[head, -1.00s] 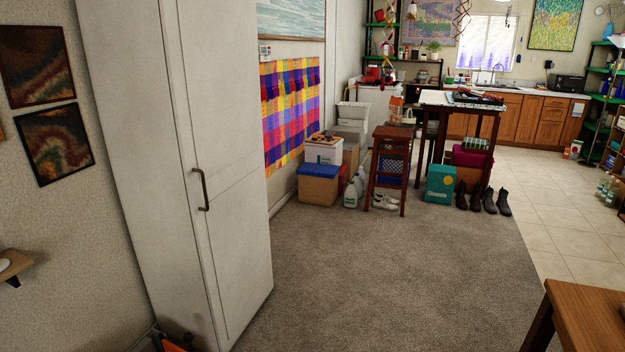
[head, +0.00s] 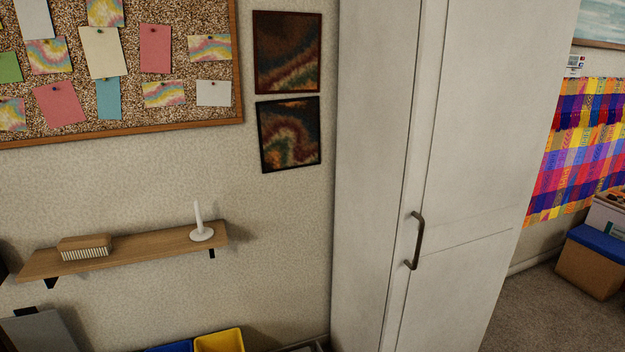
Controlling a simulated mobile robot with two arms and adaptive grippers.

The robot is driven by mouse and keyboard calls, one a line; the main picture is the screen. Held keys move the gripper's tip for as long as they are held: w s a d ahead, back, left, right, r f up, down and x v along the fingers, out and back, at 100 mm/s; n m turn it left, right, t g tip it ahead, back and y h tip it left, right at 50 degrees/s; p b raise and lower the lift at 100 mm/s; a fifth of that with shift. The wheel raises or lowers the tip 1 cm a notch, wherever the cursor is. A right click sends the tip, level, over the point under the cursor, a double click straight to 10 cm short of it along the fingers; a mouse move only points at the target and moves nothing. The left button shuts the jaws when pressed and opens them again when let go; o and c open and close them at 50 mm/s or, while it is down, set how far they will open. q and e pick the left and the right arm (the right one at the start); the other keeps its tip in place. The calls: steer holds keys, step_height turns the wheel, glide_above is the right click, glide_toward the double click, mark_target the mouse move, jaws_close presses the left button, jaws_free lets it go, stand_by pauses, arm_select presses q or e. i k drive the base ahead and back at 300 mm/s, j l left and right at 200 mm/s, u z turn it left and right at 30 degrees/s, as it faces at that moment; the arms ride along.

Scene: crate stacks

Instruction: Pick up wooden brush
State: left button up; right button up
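The wooden brush (head: 84,247) lies on the left part of a wooden wall shelf (head: 150,249) in the head view. Its wooden back is up and its pale bristles face down onto the shelf. Nothing touches it except the shelf. Neither of my grippers shows in this view.
A white candle in a holder (head: 201,223) stands at the shelf's right end. A tall white cabinet (head: 380,180) stands to the right. Below are a yellow bin (head: 219,341), a blue bin (head: 168,348) and a grey object (head: 38,333). A cork board (head: 150,105) hangs above.

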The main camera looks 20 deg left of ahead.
mark_target(80, 247)
steer(key=i+u, duration=0.15)
steer(key=u, duration=0.35)
steer(key=i+u, duration=0.2)
steer(key=u, duration=0.25)
steer(key=i+l+u, duration=0.1)
steer(key=u, duration=0.4)
steer(key=i+l+u, duration=0.1)
steer(key=l+u, duration=0.15)
steer(key=u, duration=0.25)
